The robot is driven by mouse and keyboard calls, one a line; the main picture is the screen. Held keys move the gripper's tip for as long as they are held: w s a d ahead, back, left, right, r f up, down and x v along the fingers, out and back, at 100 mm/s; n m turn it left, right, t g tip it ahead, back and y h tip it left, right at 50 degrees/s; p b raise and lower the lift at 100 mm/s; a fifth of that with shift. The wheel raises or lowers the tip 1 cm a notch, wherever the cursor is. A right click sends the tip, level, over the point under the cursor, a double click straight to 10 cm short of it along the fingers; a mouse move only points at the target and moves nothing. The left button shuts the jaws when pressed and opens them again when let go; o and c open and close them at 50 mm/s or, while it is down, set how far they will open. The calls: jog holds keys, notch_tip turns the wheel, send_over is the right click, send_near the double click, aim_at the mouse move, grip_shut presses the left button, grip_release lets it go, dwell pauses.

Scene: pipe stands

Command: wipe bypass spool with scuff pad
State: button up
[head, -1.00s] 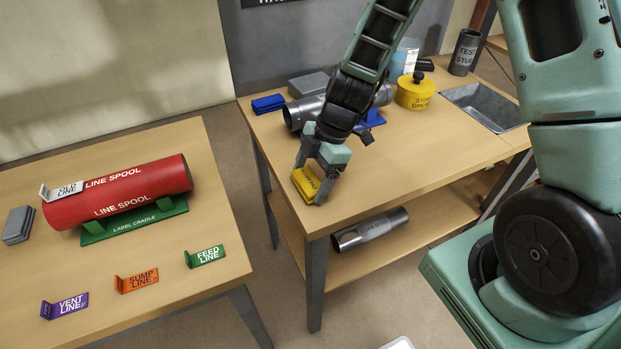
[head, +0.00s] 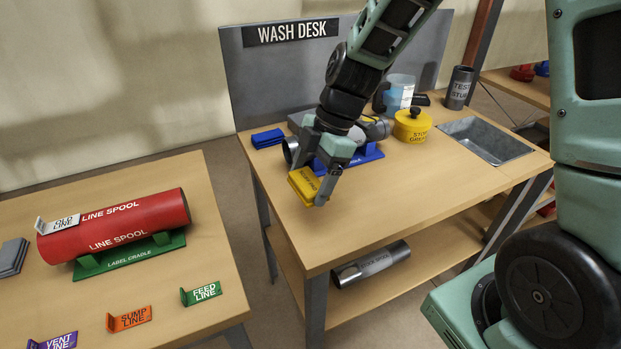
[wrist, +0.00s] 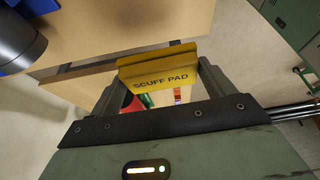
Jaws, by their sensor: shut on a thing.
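My gripper (head: 315,187) is shut on the yellow scuff pad (head: 303,184), held over the left part of the wash desk. In the wrist view the scuff pad (wrist: 158,68) sits between both fingers with its label facing the camera. Behind my gripper a grey metal pipe (head: 376,128) rests on a blue cradle (head: 367,155); my arm hides much of it, and no name on it is readable. The pad is apart from this pipe. Part of it appears at the wrist view's upper left (wrist: 14,42). Another grey pipe (head: 372,264) lies on the lower shelf, its lettering unclear.
The wash desk (head: 430,190) is bare at its front. Blue cloths (head: 267,138), a yellow stop grease tub (head: 412,126), a test stub (head: 459,88) and a sink (head: 484,139) surround the work area. A red line spool (head: 115,225) lies on the left table.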

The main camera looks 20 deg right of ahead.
jog(key=shift+c, duration=1.1)
jog(key=shift+f+b, duration=4.5)
jog(key=shift+f, duration=0.3)
jog(key=o, duration=0.8)
jog(key=shift+r, duration=0.15)
jog(key=shift+c, duration=0.2)
jog(key=c, duration=0.9)
jog(key=shift+c, duration=0.2)
notch_tip(320, 180, up, 8)
jog(key=p, duration=0.6)
